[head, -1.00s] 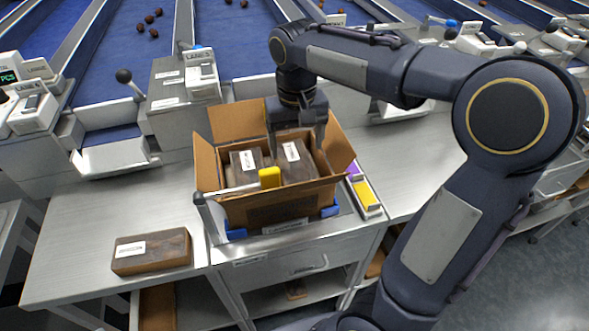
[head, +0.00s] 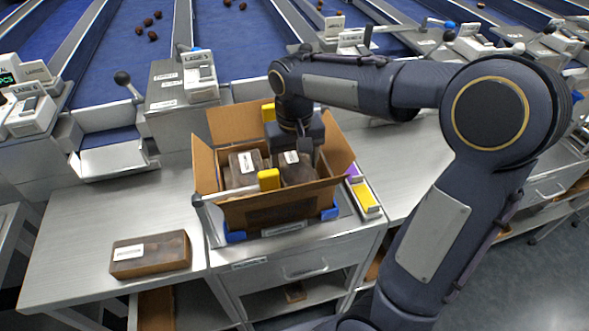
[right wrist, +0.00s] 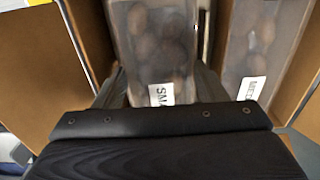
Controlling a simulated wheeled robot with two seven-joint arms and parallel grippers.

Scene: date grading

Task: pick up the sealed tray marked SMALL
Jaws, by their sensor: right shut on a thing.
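The SMALL tray (head: 297,174), a clear-lidded brown tray of dates with a white label, stands in the right half of an open cardboard box (head: 270,212). In the right wrist view, the tray (right wrist: 155,50) shows a label starting "SM". My right gripper (head: 297,152) reaches down into the box from above. Its fingers (right wrist: 152,88) are shut on the tray's two sides. The gripper hides part of the tray's top. A second tray (head: 242,172) stands beside it in the box; its label reads "MED" in the right wrist view (right wrist: 258,55). My left gripper is not in view.
The box's flaps stand open around the trays. Yellow-ended bars (head: 268,180) lie by its front and back sides. Another labelled tray (head: 150,254) lies on the metal table (head: 90,220) at left. A yellow and purple holder (head: 366,196) is right of the box.

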